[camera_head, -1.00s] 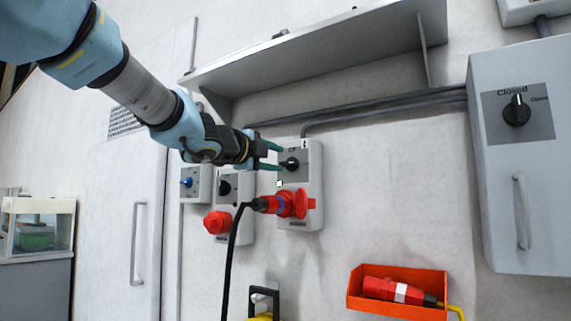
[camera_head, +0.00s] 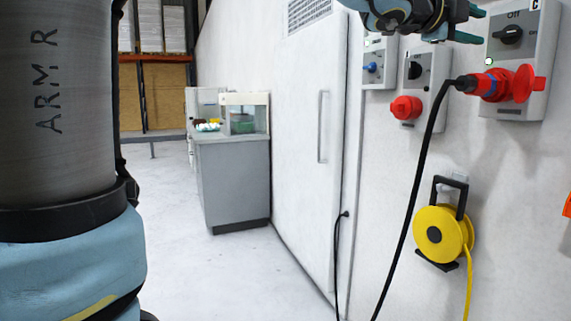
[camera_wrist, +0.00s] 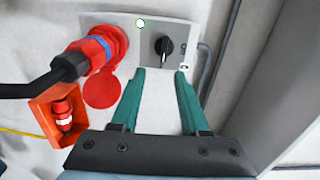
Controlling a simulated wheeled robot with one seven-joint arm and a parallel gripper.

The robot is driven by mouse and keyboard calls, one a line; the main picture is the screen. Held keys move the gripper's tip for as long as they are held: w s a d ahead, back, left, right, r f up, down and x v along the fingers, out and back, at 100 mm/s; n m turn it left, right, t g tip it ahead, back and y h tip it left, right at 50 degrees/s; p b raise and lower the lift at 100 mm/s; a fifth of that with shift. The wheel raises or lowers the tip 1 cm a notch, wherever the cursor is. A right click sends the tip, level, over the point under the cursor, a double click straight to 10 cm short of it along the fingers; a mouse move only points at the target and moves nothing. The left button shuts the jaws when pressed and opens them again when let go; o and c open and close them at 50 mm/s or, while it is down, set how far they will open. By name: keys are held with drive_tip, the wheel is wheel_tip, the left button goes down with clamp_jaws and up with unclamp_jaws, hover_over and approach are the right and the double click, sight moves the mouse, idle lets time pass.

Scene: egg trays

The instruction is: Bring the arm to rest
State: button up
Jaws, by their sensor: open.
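My gripper (camera_head: 480,26) is at the top right of the head view, its teal fingers apart and empty, close to a grey switch box (camera_head: 524,84). In the wrist view, the open fingers (camera_wrist: 159,73) point toward the black knob (camera_wrist: 164,46) on that box, with nothing between them. In the head view, the knob (camera_head: 508,34) sits under the label "Off". A red plug (camera_head: 488,85) with a black cable is in the box's red socket, below a small lit lamp (camera_head: 488,61). My arm's upper link fills the left edge.
A second box with a red socket (camera_head: 405,107) and a blue-knob box (camera_head: 371,67) are to the left. A yellow cable reel (camera_head: 439,236) hangs below. An orange bin (camera_wrist: 58,115) holds another red plug. A grey cabinet (camera_head: 232,184) stands far back; the floor before it is clear.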

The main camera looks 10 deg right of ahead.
drive_tip(key=w+a+f+n+t+y+p, duration=0.3)
drive_tip(key=w+a+f+n+t+y, duration=0.25)
drive_tip(key=w+a+f+n, duration=0.7)
drive_tip(key=w+a+f+n+y+p, duration=0.1)
drive_tip(key=w+a+f+n+y, duration=0.25)
drive_tip(key=a, duration=0.35)
drive_tip(key=w+a+f+n+y+p, duration=0.2)
drive_tip(key=a+f+y, duration=0.1)
drive_tip(key=a+f, duration=0.3)
drive_tip(key=s+a+f+n+g+y+p, duration=0.1)
drive_tip(key=s+a+f+n+g+y, duration=0.2)
drive_tip(key=a, duration=0.5)
drive_tip(key=s+a+f+n+g+y+p, duration=0.1)
drive_tip(key=s+a+f+n+g+p, duration=0.2)
drive_tip(key=a+f, duration=0.35)
drive_tip(key=s+a+f+n+g+y, duration=0.1)
drive_tip(key=s+a+f+n+g, duration=0.2)
drive_tip(key=s, duration=0.7)
drive_tip(key=a+f+n, duration=0.2)
drive_tip(key=a+n, duration=0.2)
drive_tip(key=a, duration=0.1)
drive_tip(key=shift+s, duration=0.3)
drive_tip(key=shift+a, duration=0.1)
